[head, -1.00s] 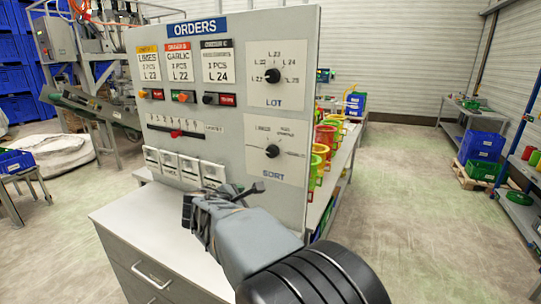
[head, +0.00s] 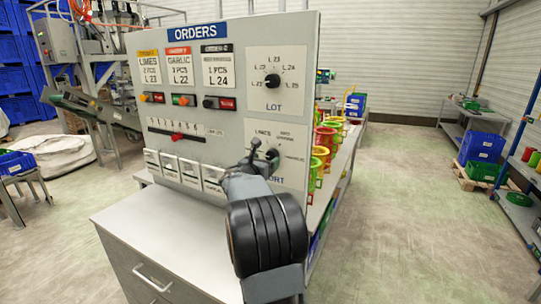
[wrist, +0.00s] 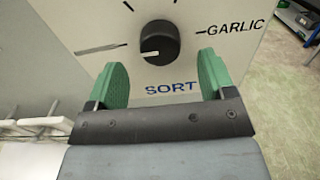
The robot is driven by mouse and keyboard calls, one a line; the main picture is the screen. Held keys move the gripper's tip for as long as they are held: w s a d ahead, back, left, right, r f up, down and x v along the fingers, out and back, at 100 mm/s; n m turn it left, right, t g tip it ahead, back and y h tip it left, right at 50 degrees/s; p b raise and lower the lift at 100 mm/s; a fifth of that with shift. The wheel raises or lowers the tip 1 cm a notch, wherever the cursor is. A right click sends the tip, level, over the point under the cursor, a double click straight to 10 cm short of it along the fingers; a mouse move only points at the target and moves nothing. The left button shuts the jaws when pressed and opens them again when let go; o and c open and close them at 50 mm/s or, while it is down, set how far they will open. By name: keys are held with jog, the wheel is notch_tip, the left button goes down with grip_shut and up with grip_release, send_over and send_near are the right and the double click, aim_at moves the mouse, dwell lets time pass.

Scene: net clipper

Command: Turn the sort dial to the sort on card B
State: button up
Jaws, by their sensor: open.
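The sort dial (wrist: 158,43) is a round black knob above the word SORT in the wrist view. Its white pointer line points left, towards a plain tick, away from the GARLIC mark (wrist: 236,26) at right. My gripper (wrist: 163,78) is open, its green fingers apart just below and to either side of the knob, not closed on it. In the head view my gripper (head: 264,152) covers most of the dial and part of its label. Card B (head: 180,66), the middle card with a red header, reads GARLIC and L 22.
The lot dial (head: 272,81) sits above the sort dial on the same grey board. Left of it are small switches (head: 184,100), a slider with a red knob (head: 177,137) and white flaps (head: 189,174). A white cabinet (head: 150,225) stands below.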

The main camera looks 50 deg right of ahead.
aim_at(270, 157)
jog(key=shift+p+x, duration=0.45)
jog(key=shift+x, duration=1.7)
jog(key=c, duration=0.9)
